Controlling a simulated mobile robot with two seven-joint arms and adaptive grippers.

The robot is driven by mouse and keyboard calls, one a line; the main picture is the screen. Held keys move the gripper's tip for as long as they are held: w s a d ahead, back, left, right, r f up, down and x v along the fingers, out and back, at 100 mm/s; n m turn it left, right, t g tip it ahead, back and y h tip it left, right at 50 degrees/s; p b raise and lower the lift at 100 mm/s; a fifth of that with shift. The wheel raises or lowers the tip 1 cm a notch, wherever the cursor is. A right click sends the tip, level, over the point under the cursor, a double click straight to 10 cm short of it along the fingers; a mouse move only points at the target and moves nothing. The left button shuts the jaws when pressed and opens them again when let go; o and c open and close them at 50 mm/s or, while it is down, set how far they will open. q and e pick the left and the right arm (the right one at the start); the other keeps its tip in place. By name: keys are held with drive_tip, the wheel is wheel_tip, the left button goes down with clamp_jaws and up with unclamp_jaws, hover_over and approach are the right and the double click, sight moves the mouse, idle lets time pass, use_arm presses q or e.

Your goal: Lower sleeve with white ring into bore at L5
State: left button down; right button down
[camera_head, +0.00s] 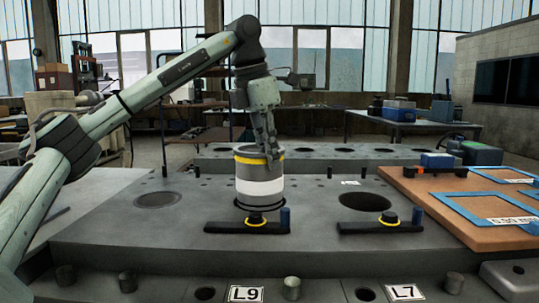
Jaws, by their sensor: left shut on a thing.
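A grey sleeve (259,170) with a broad white ring (259,187) and a yellow band near its top stands upright over the grey engine deck. My left gripper (269,153) reaches down from above and is shut on the sleeve at its upper rim. A dark rim shows at the sleeve's foot, behind the L9 label (246,294). I cannot tell whether the sleeve's lower end is inside a bore or just above it. An open bore (364,202) lies to the right, behind the L7 label (404,292). No L5 label shows. My right gripper is out of view.
Another bore (157,200) lies left. A wooden board (440,200) with blue frames borders the deck's right.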

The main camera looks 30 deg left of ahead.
sight(270, 185)
use_arm(q)
drive_tip(key=b+x, duration=0.1)
drive_tip(key=x, duration=0.2)
drive_tip(key=shift+s+a+f+b, duration=0.1)
drive_tip(key=shift+s+a+b, duration=0.05)
drive_tip(key=shift+s+b, duration=0.2)
idle(0.5)
idle(0.6)
drive_tip(key=shift+f, duration=0.45)
drive_tip(key=shift+f+b, duration=0.45)
drive_tip(key=shift+f, duration=0.8)
idle(0.5)
